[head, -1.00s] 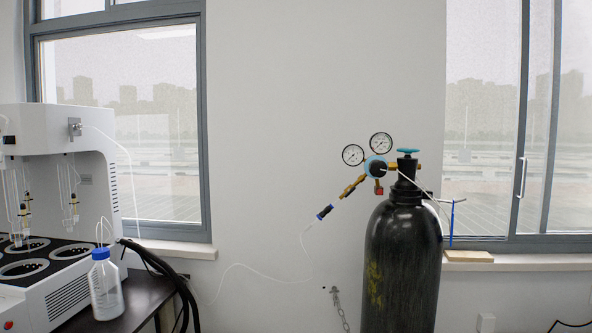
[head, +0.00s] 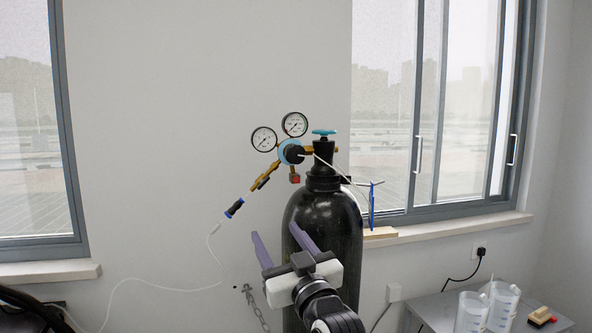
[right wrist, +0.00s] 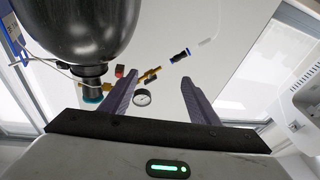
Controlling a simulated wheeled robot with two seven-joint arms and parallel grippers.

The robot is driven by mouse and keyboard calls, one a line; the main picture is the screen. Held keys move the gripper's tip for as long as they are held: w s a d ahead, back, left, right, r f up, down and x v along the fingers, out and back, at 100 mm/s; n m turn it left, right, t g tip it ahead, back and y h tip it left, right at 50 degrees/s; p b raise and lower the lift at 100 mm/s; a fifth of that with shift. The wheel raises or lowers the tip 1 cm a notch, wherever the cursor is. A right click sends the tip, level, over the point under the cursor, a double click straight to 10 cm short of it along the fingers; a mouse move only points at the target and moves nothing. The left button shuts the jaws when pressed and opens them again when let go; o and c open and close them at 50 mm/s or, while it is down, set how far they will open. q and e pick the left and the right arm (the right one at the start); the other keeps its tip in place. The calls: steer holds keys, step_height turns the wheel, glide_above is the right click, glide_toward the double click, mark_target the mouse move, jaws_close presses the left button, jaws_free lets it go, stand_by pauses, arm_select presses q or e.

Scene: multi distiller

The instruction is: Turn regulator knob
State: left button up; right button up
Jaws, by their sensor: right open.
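The regulator (head: 286,150) is on the gas cylinder, a light-blue body with brass fittings, two round gauges and a black knob (head: 296,154) on its front. The black cylinder (head: 335,215) stands upright with a turquoise handwheel (head: 324,132) on top. My right gripper (head: 273,230) is open and empty, below the regulator and in front of the cylinder's left side, with purple fingers pointing up. In the right wrist view the fingers (right wrist: 159,79) are spread, with a gauge (right wrist: 141,97) showing near the left finger. The knob is not clear there. My left gripper is not in view.
A brass outlet with a dark-blue connector (head: 234,208) and a thin white hose hangs left of the regulator. A blue T-shaped tool (head: 372,205) stands right of the cylinder. A wall chain (head: 256,308) hangs lower left.

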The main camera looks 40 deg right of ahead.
mark_target(296, 158)
steer(key=s+d+r+m+h, duration=0.3)
steer(key=d+r+h, duration=0.15)
steer(key=r, duration=0.65)
steer(key=shift+y, duration=0.35)
steer(key=p+x, duration=0.1)
steer(key=x, duration=0.3)
steer(key=p+x, duration=0.1)
steer(key=x, duration=0.3)
steer(key=shift+d, duration=0.35)
steer(key=shift+w+d+r+t+p, duration=0.25)
steer(key=shift+w+d+t+p, duration=0.1)
steer(key=shift+w, duration=0.25)
steer(key=shift+c, duration=0.5)
steer(key=c, duration=1)
steer(key=shift+o, duration=0.2)
